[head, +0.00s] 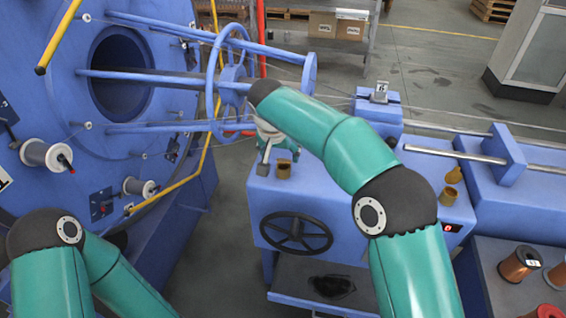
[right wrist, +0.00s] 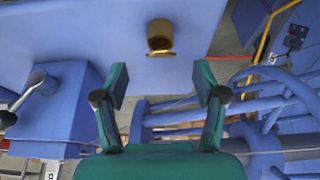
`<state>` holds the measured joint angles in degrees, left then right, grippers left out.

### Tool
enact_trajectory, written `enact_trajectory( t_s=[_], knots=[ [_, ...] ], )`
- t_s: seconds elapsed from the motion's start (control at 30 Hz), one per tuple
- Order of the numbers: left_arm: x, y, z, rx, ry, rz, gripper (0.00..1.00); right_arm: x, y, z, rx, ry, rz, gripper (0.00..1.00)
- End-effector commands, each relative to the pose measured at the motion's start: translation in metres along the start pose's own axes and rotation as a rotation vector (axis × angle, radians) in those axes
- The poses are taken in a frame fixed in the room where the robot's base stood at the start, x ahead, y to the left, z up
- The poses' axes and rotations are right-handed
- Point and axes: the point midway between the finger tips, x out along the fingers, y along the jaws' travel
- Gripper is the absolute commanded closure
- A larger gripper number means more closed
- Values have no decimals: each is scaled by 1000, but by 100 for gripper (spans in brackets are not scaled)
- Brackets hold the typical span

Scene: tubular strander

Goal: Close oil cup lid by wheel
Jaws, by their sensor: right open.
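A small brass oil cup (head: 283,169) stands on the blue machine housing, above the black handwheel (head: 296,232). In the right wrist view the cup (right wrist: 160,33) shows at the top centre, with a dark opening and a thin brass piece at its lower edge that looks like the raised lid (right wrist: 160,54). My right gripper (head: 280,153) is close to this cup in the head view, partly hidden by its own arm. In the right wrist view the right gripper (right wrist: 161,84) is open and empty, its fingers apart and short of the cup. My left gripper is out of view.
Two more brass cups, one (head: 448,196) and another (head: 453,174), stand farther right on the housing. A blue ring with rods (head: 229,75) is left of my right arm. A block with a lever (right wrist: 58,105) is left in the wrist view. Copper spools (head: 518,264) stand lower right.

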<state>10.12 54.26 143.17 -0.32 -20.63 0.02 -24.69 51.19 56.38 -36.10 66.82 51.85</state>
Motion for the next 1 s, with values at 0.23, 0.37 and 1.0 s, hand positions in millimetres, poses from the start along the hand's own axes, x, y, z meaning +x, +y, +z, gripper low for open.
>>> enact_trajectory(
  t_s=[0.23, 0.37, 1.0],
  knots=[
    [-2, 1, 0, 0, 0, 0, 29, 43, 0, 0, 1, -2, 0, 29],
    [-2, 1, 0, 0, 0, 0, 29, 55, 0, 0, 1, -1, 1, 29],
    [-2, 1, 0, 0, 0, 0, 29, 60, 0, 0, 1, 0, -1, 72]
  ],
)
